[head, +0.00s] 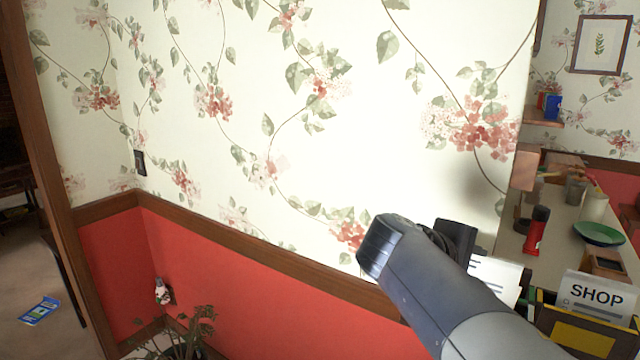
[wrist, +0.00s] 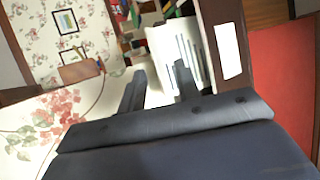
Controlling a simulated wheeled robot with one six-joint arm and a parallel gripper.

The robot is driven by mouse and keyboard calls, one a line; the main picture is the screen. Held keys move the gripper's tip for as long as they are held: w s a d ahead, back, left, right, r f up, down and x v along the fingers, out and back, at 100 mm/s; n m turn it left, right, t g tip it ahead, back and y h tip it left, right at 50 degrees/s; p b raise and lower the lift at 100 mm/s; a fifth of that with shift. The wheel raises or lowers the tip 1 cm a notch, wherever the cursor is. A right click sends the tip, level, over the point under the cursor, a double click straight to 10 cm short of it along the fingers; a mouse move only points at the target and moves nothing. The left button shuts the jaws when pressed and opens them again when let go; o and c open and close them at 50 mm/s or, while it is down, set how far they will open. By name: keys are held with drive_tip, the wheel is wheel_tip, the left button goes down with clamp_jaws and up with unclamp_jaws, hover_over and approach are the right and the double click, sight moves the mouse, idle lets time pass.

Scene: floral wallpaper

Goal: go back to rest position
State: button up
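My gripper (wrist: 160,84) shows in the wrist view with its two dark fingers apart and nothing between them. A white sheet with dark print (wrist: 178,55) lies beyond the fingertips. In the head view my arm reaches up from the lower right and bends in front of the floral wall.
A counter at the right holds a red bottle (head: 536,230), a green plate (head: 599,234) and a SHOP sign (head: 595,297). A potted plant (head: 190,335) stands by the red lower wall. A blue packet (head: 39,310) lies on the floor at left, past a wooden post.

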drive_tip(key=shift+w+d+f+p, duration=0.2)
drive_tip(key=shift+w+d+p, duration=0.35)
drive_tip(key=shift+d, duration=0.45)
drive_tip(key=shift+w+d+f+p, duration=0.2)
drive_tip(key=shift+w+d+p, duration=0.15)
drive_tip(key=shift+w+d, duration=0.55)
drive_tip(key=shift+s+d+f, duration=0.1)
drive_tip(key=shift+s, duration=0.1)
drive_tip(key=f+b+v, duration=0.1)
drive_tip(key=b+v, duration=0.1)
drive_tip(key=v, duration=0.9)
drive_tip(key=x, duration=1.1)
wheel_tip(320, 180, up, 13)
drive_tip(key=w+p, duration=0.1)
drive_tip(key=p, duration=1.2)
drive_tip(key=shift+w+d, duration=0.25)
drive_tip(key=shift+d, duration=0.2)
